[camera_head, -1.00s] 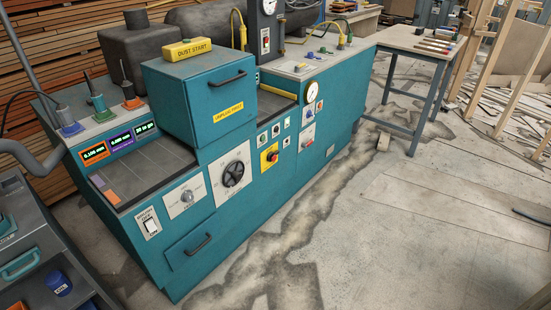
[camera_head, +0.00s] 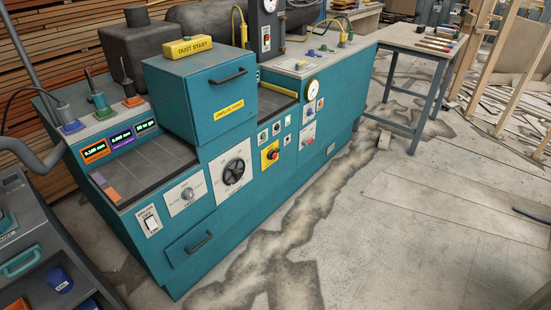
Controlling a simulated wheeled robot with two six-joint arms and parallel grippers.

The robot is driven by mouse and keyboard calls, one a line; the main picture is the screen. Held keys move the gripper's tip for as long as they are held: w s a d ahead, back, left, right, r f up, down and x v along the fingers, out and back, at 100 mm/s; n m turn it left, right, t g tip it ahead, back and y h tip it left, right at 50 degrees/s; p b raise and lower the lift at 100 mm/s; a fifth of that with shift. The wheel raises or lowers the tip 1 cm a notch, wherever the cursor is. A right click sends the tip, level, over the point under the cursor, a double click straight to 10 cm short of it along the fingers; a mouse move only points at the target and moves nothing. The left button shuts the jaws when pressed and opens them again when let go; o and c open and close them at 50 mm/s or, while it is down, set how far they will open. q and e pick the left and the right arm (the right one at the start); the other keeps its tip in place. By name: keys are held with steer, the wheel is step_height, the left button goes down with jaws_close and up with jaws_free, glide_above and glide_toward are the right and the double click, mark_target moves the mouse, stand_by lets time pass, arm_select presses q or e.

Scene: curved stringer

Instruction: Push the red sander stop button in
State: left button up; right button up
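The teal sander machine (camera_head: 215,215) stands across the middle of the head view. Its front panel has a yellow plate with a red round control (camera_head: 271,155). Small button plates sit around it: one plate (camera_head: 263,136) at upper left, one (camera_head: 276,129) above and one (camera_head: 287,140) to the right. A larger plate with a red part (camera_head: 308,134) is further right. The labels are too small to read, so I cannot tell which control is the sander stop button or whether it is in. Neither of my grippers is in view.
A black dial (camera_head: 233,172), a grey knob (camera_head: 187,195) and a white switch (camera_head: 149,221) are on the panel. A yellow "DUST START" box (camera_head: 187,47) tops the cabinet. A grey cart (camera_head: 30,250) stands at left. The floor (camera_head: 400,240) at front right is open.

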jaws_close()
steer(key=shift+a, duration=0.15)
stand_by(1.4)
